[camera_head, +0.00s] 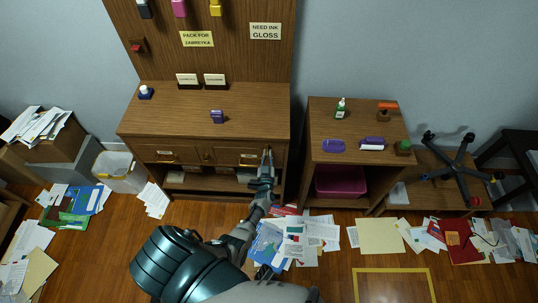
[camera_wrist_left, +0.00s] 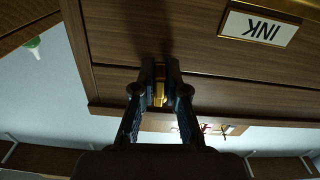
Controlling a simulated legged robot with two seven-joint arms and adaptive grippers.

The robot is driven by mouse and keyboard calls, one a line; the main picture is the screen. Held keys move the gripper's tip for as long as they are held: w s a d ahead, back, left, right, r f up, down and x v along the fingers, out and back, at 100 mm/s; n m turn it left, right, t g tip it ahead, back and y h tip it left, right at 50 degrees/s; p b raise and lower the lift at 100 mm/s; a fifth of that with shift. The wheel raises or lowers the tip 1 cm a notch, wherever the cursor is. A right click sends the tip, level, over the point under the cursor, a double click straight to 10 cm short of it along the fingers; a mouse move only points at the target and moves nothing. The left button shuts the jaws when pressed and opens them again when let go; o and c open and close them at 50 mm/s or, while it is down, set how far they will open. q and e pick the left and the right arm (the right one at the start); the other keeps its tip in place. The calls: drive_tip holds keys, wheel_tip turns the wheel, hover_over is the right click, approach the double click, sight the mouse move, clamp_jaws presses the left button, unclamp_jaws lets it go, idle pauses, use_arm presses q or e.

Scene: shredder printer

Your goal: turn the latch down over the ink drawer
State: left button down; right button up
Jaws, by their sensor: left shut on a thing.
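The ink drawer (camera_head: 232,157) is the right-hand drawer under the desk top and looks closed. Its INK label (camera_wrist_left: 258,28) appears upside down at the upper right of the left wrist view. A gold latch (camera_wrist_left: 159,94) shows between the fingers of my left gripper (camera_wrist_left: 160,78), which is shut on it beside the drawer. In the head view my left gripper (camera_head: 267,158) is at the right end of the drawer front and hides the latch there. I cannot tell the latch's exact angle. My right gripper is in neither view.
The desk top (camera_head: 180,105) holds a purple box (camera_head: 217,117), an ink bottle (camera_head: 145,92) and two small signs. A lower cabinet (camera_head: 357,115) with a pink bin (camera_head: 340,181) stands close to the right. Papers (camera_head: 300,235) litter the floor in front.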

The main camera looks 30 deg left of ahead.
use_arm(q)
drive_tip(key=shift+s+a+f+m, duration=0.1)
drive_tip(key=shift+s+f+m, duration=0.15)
drive_tip(key=shift+m, duration=0.35)
drive_tip(key=c, duration=1.2)
unclamp_jaws()
drive_tip(key=shift+w+r, duration=0.1)
drive_tip(key=v, duration=1.2)
drive_tip(key=shift+a, duration=0.1)
